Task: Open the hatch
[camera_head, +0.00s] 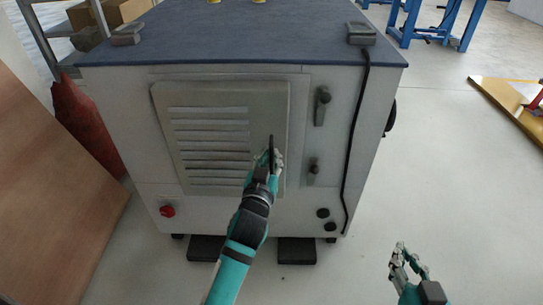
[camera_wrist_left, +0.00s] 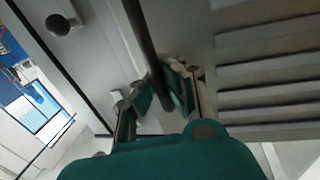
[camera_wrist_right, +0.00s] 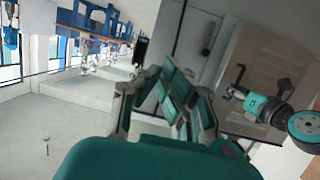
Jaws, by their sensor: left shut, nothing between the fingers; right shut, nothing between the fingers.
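The hatch (camera_head: 210,94) is a pale, louvred panel on the front of the grey cabinet (camera_head: 325,225). It looks closed, though a small gap would be hard to see. Its dark upright handle (camera_head: 271,143) is near its right edge. My left gripper (camera_head: 270,160) is at the handle's lower part and partly hides it. In the left wrist view, the dark handle bar (camera_wrist_left: 142,42) passes close by the fingers; they are shut and do not grip it. My right gripper (camera_head: 408,262) is shut and empty, low at right, away from the cabinet. The hatch also shows in the right wrist view (camera_wrist_right: 262,62).
Two dark latches (camera_head: 321,105) and a black cable (camera_head: 352,140) are right of the hatch. A red knob (camera_head: 167,211) is at lower left. A brown board (camera_head: 45,200) leans at left. The floor at right is clear up to a yellow platform (camera_head: 500,95).

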